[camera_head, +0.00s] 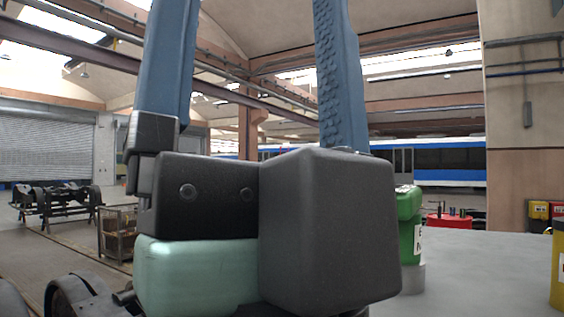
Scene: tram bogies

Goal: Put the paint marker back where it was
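My gripper (256,25) is very close to the camera and points upward. Its two blue fingers stand wide apart, with a ridged pad on the inner side of the right one. Nothing shows between the visible parts of the fingers. The fingertips are cut off by the top edge. My dark grey gripper body hides much of the middle of the view. I cannot make out the paint marker. A red container (450,221) beyond the grey table top (480,270) has several small upright things on it, too small to identify.
A green container (409,222) with a white label stands right of my gripper body, partly hidden. A yellow container (559,265) is cut off at the right edge. The table between them looks clear. Bogie parts (58,199) and a crate (117,232) stand on the floor at left.

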